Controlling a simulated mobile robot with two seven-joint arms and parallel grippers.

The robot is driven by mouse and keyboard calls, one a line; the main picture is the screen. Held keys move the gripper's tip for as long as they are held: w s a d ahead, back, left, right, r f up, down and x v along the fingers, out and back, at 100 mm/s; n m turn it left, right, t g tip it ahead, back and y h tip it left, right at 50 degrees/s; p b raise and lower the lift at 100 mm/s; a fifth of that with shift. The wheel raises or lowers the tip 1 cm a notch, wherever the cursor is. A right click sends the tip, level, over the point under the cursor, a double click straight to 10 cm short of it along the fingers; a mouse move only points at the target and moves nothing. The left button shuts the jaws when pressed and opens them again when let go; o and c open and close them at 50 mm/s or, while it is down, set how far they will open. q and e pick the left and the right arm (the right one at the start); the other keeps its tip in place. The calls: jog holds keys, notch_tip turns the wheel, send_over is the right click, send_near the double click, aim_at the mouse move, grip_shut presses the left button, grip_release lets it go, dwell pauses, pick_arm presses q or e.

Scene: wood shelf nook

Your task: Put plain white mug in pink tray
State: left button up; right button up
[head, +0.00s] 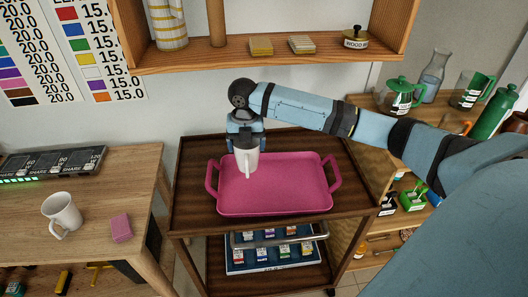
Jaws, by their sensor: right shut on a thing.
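A pink tray (310,172) with a handle on each side lies on the top of a dark wooden cart. My right gripper (245,147) points down over the left part of the tray, shut on a plain white mug (245,166). The mug appears upright, and its upper part is partly hidden by the fingers. It overlaps the tray's floor in the picture; I cannot tell whether it touches it. My left gripper is not in view.
A second white mug (62,214) and a pink sponge (121,228) sit on the wooden table (146,180) at left. A wooden wall shelf (270,55) hangs above the cart (190,200). The rest of the tray is empty.

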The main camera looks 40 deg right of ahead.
notch_tip(320, 180, down, 9)
jog(key=shift+r, duration=0.1)
dwell(0.3)
jog(key=o, duration=1.4)
notch_tip(320, 180, up, 12)
jog(key=shift+r, duration=0.1)
